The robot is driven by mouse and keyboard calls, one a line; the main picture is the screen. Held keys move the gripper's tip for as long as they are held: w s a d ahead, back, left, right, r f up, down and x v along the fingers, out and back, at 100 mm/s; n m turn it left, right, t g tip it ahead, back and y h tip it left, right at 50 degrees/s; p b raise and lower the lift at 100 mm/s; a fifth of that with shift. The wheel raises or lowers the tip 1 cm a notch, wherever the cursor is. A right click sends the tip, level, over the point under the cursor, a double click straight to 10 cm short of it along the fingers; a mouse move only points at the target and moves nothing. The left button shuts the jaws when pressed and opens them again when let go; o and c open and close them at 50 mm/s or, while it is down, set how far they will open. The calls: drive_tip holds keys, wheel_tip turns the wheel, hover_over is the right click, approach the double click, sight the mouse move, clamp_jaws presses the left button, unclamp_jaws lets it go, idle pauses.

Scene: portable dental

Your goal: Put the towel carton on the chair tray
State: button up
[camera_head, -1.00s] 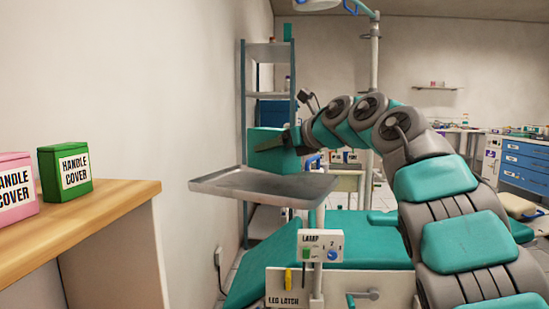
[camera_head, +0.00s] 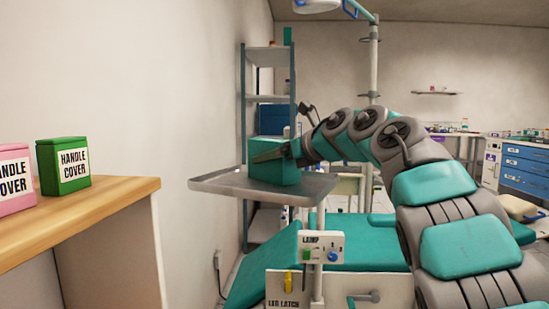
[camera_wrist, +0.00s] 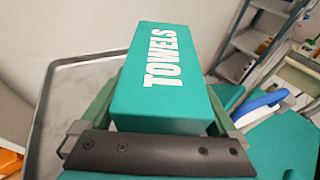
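The towel carton (camera_head: 277,173) is a teal box, at the chair tray in the head view. In the wrist view the carton (camera_wrist: 165,75) shows white "TOWELS" lettering on top. My gripper (camera_head: 268,157) reaches in from the right and has its fingers along both sides of the carton. The chair tray (camera_head: 215,181) is a flat grey metal tray with a raised rim. It also shows left of the carton in the wrist view (camera_wrist: 62,95). The carton's base is at the tray surface; I cannot tell whether it touches or hovers slightly.
A wooden counter (camera_head: 110,198) at the left holds a green handle cover box (camera_head: 63,167) and a pink one (camera_head: 12,180). A shelf rack (camera_head: 268,98) stands behind the tray. A lamp control box (camera_head: 321,247) is below the tray. The tray's left part is bare.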

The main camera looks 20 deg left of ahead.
drive_tip(key=shift+r, duration=0.25)
drive_tip(key=b+v, duration=0.1)
drive_tip(key=v, duration=1.1)
drive_tip(key=shift+f, duration=0.1)
